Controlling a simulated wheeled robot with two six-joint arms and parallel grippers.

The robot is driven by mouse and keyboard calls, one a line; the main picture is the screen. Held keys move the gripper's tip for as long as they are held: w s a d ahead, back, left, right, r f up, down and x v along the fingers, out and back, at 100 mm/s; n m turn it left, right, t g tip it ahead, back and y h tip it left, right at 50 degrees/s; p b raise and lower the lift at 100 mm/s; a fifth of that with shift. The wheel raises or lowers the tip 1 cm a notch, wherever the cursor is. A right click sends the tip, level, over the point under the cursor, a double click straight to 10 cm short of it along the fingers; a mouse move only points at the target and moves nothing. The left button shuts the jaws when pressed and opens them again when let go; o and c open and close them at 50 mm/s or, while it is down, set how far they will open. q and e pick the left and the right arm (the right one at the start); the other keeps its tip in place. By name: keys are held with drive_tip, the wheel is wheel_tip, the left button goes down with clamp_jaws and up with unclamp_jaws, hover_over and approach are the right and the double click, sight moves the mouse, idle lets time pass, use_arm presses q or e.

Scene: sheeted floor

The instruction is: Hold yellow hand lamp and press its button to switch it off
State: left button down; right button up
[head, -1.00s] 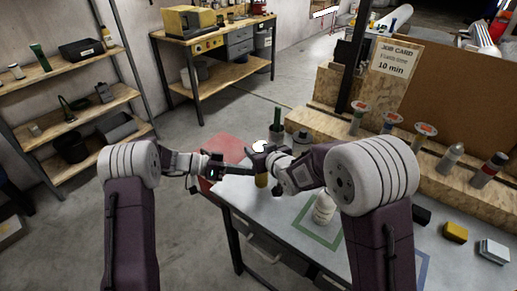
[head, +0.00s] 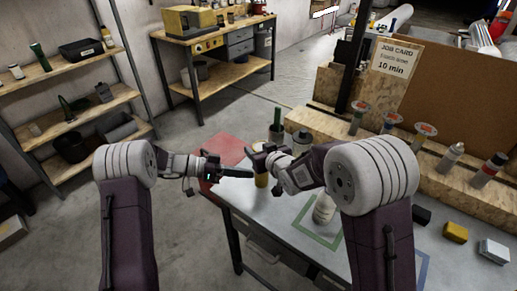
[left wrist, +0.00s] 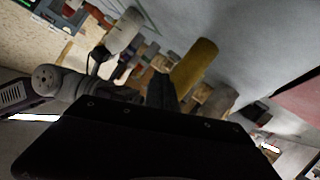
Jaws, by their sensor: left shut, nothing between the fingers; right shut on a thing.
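The yellow hand lamp (head: 262,180) is upright above the far left end of the grey table, its top hidden by my right gripper (head: 260,158). My right gripper is shut on it. No white glow shows at its top. The lamp's yellow body also shows in the left wrist view (left wrist: 196,64), tilted in that picture. My left gripper (head: 248,174) is shut and empty, its tips just left of the lamp in the head view. I cannot tell whether they touch it. The lamp's button is not visible.
A white bottle (head: 324,208) stands in the green square on the table. A dark green bottle (head: 277,118) stands in a grey holder behind my right gripper. A red area (head: 226,147) marks the table's far left corner. A wooden rack (head: 440,160) lines the right.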

use_arm(q)
drive_tip(key=s+a, duration=0.1)
drive_tip(key=s, duration=0.1)
drive_tip(key=s+a, duration=0.2)
drive_tip(key=shift+s+a, duration=0.2)
drive_tip(key=shift+a, duration=0.1)
use_arm(e)
drive_tip(key=o, duration=1.6)
